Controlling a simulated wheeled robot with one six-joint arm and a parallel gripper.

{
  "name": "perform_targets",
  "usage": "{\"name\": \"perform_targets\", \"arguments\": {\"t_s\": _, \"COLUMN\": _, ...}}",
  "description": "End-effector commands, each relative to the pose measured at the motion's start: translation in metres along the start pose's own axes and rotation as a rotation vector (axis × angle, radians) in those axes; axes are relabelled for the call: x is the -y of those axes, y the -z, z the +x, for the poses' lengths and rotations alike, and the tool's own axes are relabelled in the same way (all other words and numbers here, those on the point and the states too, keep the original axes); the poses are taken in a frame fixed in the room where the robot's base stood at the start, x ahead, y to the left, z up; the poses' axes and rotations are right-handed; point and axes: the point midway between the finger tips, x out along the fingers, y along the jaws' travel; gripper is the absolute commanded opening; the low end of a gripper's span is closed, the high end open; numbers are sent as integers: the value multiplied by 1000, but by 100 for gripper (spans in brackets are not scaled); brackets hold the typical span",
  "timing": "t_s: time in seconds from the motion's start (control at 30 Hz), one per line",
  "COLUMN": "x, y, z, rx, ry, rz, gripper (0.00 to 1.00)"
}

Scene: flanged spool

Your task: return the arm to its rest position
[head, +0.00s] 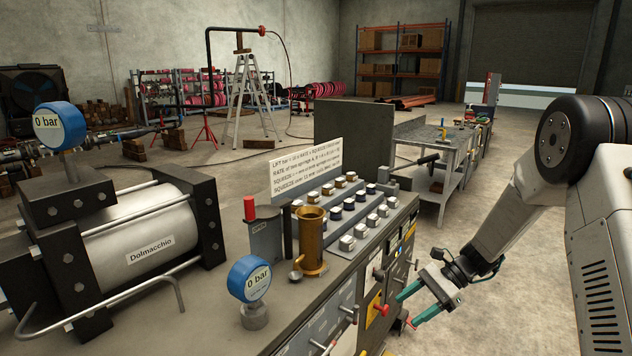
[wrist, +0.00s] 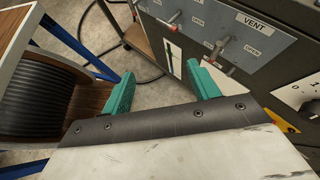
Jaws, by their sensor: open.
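My gripper (head: 406,310) is at the lower right in the head view, low beside the front of the control bench. Its two green fingers are apart, with nothing seen between them. In the wrist view the fingers (wrist: 162,72) also stand apart with bare floor and a bench edge beyond. A flanged spool (wrist: 35,95) wound with black cable lies at the left of the wrist view, left of the left finger and apart from it, as far as I can tell. My arm reaches down from the right in the head view.
The control bench panel (wrist: 215,35) with red-tipped levers and a VENT label is close beyond the fingers. A blue frame bar (wrist: 75,48) runs near the spool. A grey worktable (head: 440,150) stands farther back. Open concrete floor (head: 520,290) lies under my arm.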

Motion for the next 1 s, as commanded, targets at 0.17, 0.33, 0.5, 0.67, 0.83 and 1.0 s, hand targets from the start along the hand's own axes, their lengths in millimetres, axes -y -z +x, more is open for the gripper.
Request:
{"name": "perform_targets", "arguments": {"t_s": 0.17, "x": -58, "y": -62, "z": -21, "rx": -146, "ry": -152, "rz": -281, "gripper": 60}}
{"name": "perform_targets", "arguments": {"t_s": 0.33, "x": -115, "y": -106, "z": -39, "rx": -270, "ry": -295, "rz": -519, "gripper": 60}}
{"name": "perform_targets", "arguments": {"t_s": 0.5, "x": -171, "y": -140, "z": -54, "rx": -392, "ry": -429, "rz": -729, "gripper": 60}}
{"name": "perform_targets", "arguments": {"t_s": 0.67, "x": -221, "y": -164, "z": -66, "rx": -508, "ry": -545, "rz": -897, "gripper": 60}}
{"name": "perform_targets", "arguments": {"t_s": 0.83, "x": -268, "y": -183, "z": -76, "rx": -638, "ry": -638, "rz": -1037, "gripper": 60}}
{"name": "perform_targets", "arguments": {"t_s": 1.0, "x": -305, "y": -198, "z": -82, "rx": -772, "ry": -673, "rz": -1130, "gripper": 60}}
